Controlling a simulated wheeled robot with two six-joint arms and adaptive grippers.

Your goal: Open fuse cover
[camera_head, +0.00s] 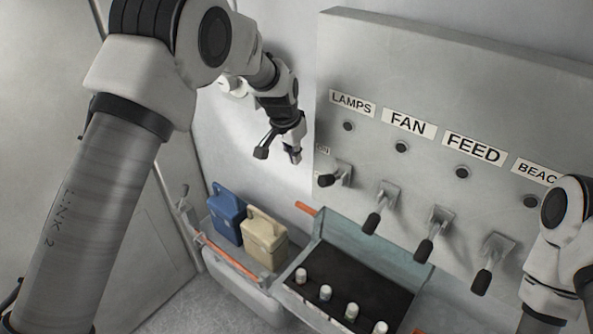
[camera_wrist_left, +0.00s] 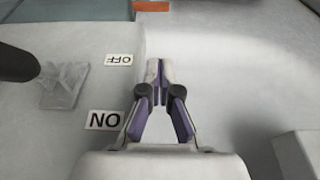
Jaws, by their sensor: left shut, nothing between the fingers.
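No part is labelled as the fuse cover, and I cannot tell which part it is. A grey-teal open box (camera_head: 408,259) below the switch panel has a dark inside with several small capped cylinders (camera_head: 351,311) standing in it. An orange piece (camera_head: 305,208) sits at its back left corner; an orange piece (camera_wrist_left: 151,5) also shows at the top of the left wrist view. My left gripper (camera_head: 295,156) is shut and empty, in the air left of the panel and above the box. Its closed fingertips (camera_wrist_left: 158,82) point past the ON and OFF labels. My right gripper is out of view.
The panel (camera_head: 450,90) carries labels LAMPS, FAN, FEED and BEAC, with several black-handled levers (camera_head: 424,249) jutting out. A blue canister (camera_head: 226,215) and a beige canister (camera_head: 263,238) stand in a tray with an orange-red bar (camera_head: 228,258). My right arm is at the right edge.

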